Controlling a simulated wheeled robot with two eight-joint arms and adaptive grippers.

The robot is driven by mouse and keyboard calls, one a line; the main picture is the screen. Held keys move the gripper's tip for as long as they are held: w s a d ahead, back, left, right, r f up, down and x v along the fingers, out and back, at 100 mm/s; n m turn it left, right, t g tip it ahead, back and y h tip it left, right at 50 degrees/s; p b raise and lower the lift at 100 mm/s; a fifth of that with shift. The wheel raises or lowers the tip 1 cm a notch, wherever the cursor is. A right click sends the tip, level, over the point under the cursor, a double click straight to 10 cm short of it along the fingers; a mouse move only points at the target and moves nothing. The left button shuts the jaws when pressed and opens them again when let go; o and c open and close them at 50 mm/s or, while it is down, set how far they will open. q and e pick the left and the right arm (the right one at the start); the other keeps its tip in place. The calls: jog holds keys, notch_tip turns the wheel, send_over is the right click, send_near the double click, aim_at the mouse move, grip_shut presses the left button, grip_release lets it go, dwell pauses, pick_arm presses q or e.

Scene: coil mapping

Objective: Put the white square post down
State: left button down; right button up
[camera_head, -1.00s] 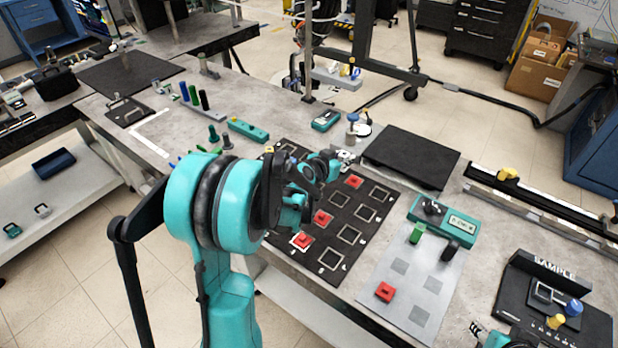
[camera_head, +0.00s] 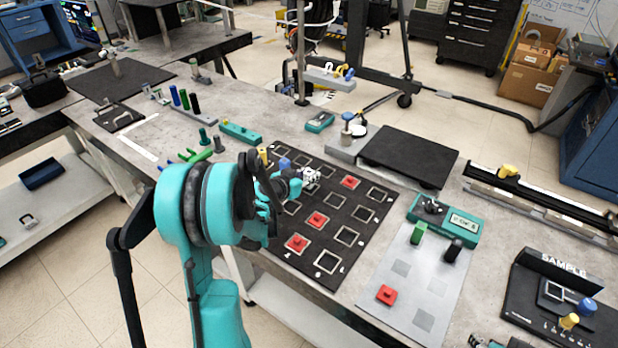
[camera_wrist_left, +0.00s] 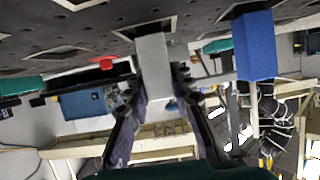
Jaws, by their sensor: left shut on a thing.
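My left gripper (camera_head: 298,183) is above the far part of the black board (camera_head: 332,258) with square outlines. In the left wrist view, my left gripper (camera_wrist_left: 160,105) is shut on the white square post (camera_wrist_left: 153,62). The post's far end meets a pale square outline on the board in that view; I cannot tell if it touches. In the head view the white post (camera_head: 312,174) shows only as a small pale piece by the fingertips, partly hidden. My right gripper may be the dark part (camera_head: 478,342) at the bottom edge, mostly cut off.
A blue post (camera_wrist_left: 254,45) stands close beside the white post; a yellow post (camera_head: 264,155) is at the board's far left. Several red blocks sit on the board, one (camera_head: 350,182) right of my gripper. A grey sheet (camera_head: 405,290) and a teal device (camera_head: 445,220) lie to the right.

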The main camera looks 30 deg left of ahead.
pick_arm(q)
jog(key=c, duration=1.3)
grip_release()
jog(key=shift+f, duration=0.1)
jog(key=shift+r, duration=0.2)
jog(key=d+p+v, duration=0.1)
jog(key=p+v, duration=0.3)
jog(key=v, duration=0.8)
jog(key=s+d+r+g+h, duration=0.1)
jog(key=s+d+g, duration=0.15)
jog(key=d, duration=0.55)
jog(key=s+d+r+g, duration=0.2)
jog(key=s+d, duration=0.2)
jog(key=d, duration=0.4)
jog(key=s+d+g+y, duration=0.2)
jog(key=s+d, duration=0.3)
jog(key=s, duration=0.6)
jog(key=shift+d+r+n, duration=0.15)
jog(key=shift+n, duration=0.25)
